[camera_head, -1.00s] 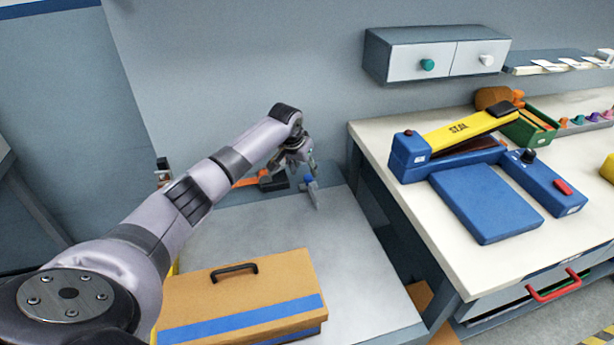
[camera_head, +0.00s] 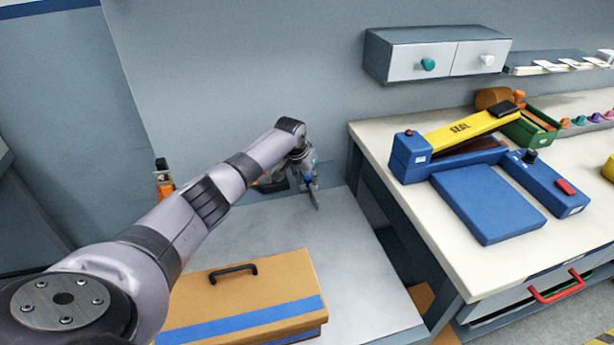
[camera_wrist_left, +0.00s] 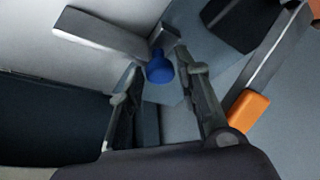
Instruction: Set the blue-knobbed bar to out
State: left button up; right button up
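The blue-knobbed bar (camera_head: 315,199) is a short grey bar at the back of the grey bench, beside the wall. In the left wrist view the bar (camera_wrist_left: 100,34) runs to the upper left from its round blue knob (camera_wrist_left: 160,68). My left gripper (camera_head: 307,180) is at the knob and partly hides it in the head view. In the left wrist view my left gripper (camera_wrist_left: 163,73) has its fingers apart, with the knob in the gap by the fingertips. I cannot tell whether a finger touches it. My right gripper is not in view.
An orange part (camera_wrist_left: 248,110) lies right of the fingers in the wrist view. A tan case with a blue stripe (camera_head: 245,298) stands on the bench (camera_head: 365,270) in front. A white table (camera_head: 425,225) with a blue and yellow sealer (camera_head: 487,205) is at right.

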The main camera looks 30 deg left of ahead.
pick_arm(q)
grip_shut()
dwell(0.3)
